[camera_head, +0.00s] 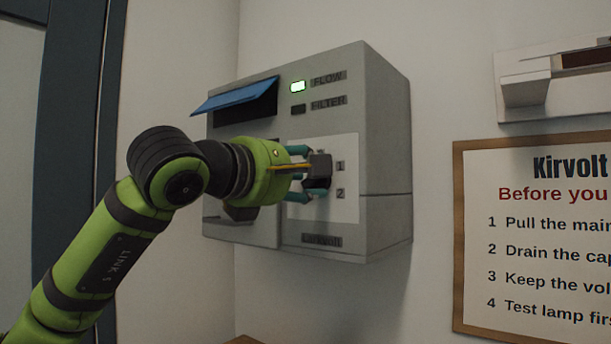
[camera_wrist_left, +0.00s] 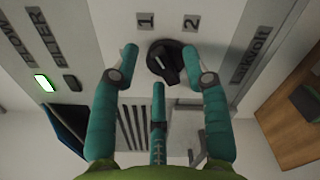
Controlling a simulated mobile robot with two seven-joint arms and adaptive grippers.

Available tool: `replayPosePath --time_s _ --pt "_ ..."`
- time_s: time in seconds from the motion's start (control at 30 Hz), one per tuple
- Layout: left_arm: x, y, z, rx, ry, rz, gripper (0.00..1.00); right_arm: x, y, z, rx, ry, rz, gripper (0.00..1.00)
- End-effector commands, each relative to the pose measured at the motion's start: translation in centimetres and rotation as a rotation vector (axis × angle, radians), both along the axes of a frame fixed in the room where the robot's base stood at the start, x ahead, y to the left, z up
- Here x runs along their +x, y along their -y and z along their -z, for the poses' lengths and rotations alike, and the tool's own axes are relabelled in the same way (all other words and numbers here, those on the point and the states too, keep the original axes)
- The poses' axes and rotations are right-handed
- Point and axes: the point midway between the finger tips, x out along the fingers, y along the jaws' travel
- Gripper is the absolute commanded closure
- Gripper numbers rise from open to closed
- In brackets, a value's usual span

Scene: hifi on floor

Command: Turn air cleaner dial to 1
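The air cleaner (camera_head: 380,130) is a grey box on the wall. Its dark round dial (camera_head: 320,168) sits on a pale panel beside the labels 1 and 2. In the left wrist view the dial (camera_wrist_left: 164,66) has a raised grip; which label it points to I cannot tell. My left gripper (camera_head: 300,174) is at the dial, with teal fingers. In the left wrist view my gripper (camera_wrist_left: 161,54) is open, one finger on each side of the dial and a third below. The right finger overlaps the dial's edge; contact is unclear. My right gripper is not in view.
The FLOW lamp (camera_head: 298,86) is lit green and the FILTER lamp (camera_head: 298,109) is dark. A blue flap (camera_head: 236,94) sticks out at the cleaner's upper left. A framed notice (camera_head: 535,240) and a pale wall unit (camera_head: 526,88) are at right.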

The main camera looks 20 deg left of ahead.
Motion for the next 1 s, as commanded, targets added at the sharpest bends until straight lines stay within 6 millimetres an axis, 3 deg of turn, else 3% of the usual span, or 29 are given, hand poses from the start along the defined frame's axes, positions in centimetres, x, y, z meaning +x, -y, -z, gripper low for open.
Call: replayPosePath --time_s 0.23,0.7,1.0 --pt "-1.4 -0.5 0.0 0.0 0.001 0.0 0.54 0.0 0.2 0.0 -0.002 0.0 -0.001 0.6" --pt "-9.9 -3.6 0.0 0.0 0.002 -0.002 0.54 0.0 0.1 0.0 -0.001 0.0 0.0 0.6" --pt "-11.4 -4.1 0.0 0.0 0.0 0.0 0.54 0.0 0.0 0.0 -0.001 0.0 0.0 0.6"
